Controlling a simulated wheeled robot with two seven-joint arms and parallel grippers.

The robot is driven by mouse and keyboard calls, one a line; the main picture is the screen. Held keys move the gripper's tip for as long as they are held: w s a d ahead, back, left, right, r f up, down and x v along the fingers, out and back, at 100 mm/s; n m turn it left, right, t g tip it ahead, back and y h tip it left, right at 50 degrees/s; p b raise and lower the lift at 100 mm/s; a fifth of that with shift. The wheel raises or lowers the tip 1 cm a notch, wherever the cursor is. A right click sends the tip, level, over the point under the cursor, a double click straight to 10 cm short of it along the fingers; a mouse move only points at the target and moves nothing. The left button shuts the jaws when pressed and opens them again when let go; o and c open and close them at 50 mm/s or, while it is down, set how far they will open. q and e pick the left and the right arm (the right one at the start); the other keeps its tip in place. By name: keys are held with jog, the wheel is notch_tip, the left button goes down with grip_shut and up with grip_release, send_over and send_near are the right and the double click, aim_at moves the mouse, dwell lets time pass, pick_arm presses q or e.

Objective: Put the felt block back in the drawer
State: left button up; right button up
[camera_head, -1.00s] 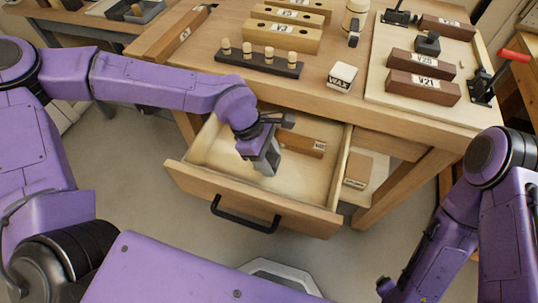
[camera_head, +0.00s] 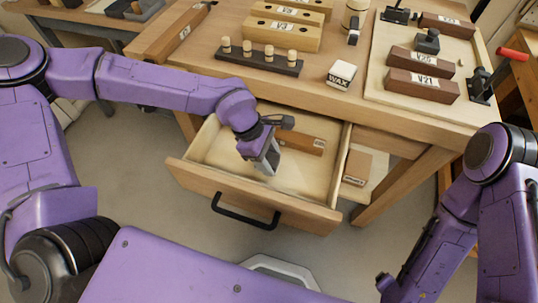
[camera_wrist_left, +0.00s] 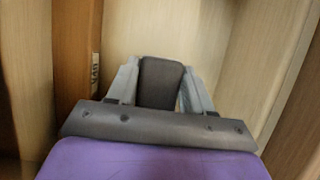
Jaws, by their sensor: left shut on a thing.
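The drawer (camera_head: 245,203) stands pulled open below the bench top, its black handle facing me. My left gripper (camera_head: 269,162) is inside the drawer's outline, pointing down. In the left wrist view its fingers (camera_wrist_left: 160,88) are shut on the dark grey felt block (camera_wrist_left: 160,80), one on each side. In the head view the felt block is mostly hidden by the gripper. Whether it touches the drawer floor I cannot tell. My right arm shows at the right, but its gripper is out of the picture.
A brown labelled block (camera_head: 303,144) lies in the drawer behind the gripper; it also shows in the left wrist view (camera_wrist_left: 78,55). A wax block (camera_head: 341,76), a peg rack (camera_head: 258,61) and a pale board with brown blocks (camera_head: 422,88) are on the bench.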

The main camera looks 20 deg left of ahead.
pick_arm(q)
jog(key=shift+f, duration=0.3)
dwell(0.5)
jog(key=o, duration=1.3)
jog(key=shift+c, duration=0.2)
jog(key=shift+p, duration=0.35)
jog(key=p+v, duration=0.7)
jog(key=p, duration=0.2)
jog(key=shift+r, duration=0.15)
